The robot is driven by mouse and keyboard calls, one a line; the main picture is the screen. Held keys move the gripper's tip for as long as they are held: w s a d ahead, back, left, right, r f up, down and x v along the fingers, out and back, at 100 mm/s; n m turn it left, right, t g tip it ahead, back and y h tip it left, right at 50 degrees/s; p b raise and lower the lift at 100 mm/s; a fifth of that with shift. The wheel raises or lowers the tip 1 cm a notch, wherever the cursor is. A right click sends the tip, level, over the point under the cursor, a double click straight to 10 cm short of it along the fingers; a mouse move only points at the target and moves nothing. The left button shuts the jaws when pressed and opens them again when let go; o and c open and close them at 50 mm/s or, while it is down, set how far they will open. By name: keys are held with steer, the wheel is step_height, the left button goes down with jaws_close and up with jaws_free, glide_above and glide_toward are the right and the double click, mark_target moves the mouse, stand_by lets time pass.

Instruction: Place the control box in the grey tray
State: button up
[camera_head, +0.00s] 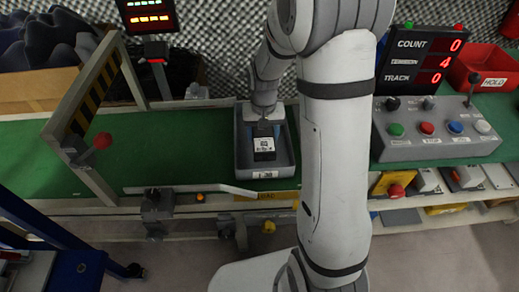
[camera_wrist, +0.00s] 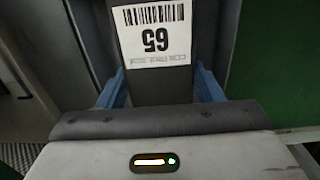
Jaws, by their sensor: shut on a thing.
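The control box (camera_head: 264,155) is dark with a white label. In the wrist view the control box (camera_wrist: 158,82) shows a barcode and the number 65. My gripper (camera_head: 263,129) points down over the grey tray (camera_head: 240,130), its blue fingers (camera_wrist: 160,92) shut on the box's two sides. The box is inside the tray's outline, between its walls. The tray lies on the green belt and has a small label on its front. I cannot tell whether the box touches the tray floor, as its underside is hidden.
The green belt (camera_head: 205,155) is clear left of the tray. A striped gate frame (camera_head: 93,85) with a red knob stands further left. A button console (camera_head: 437,128) and a lit count display (camera_head: 418,58) stand to the right. A pale guide bar (camera_head: 215,189) runs along the belt's front edge.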

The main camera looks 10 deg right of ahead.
step_height(320, 180, down, 6)
steer(key=shift+f+b, duration=0.1)
steer(key=shift+b, duration=1)
steer(key=shift+f, duration=0.2)
steer(key=o, duration=1.2)
steer(key=shift+r, duration=0.1)
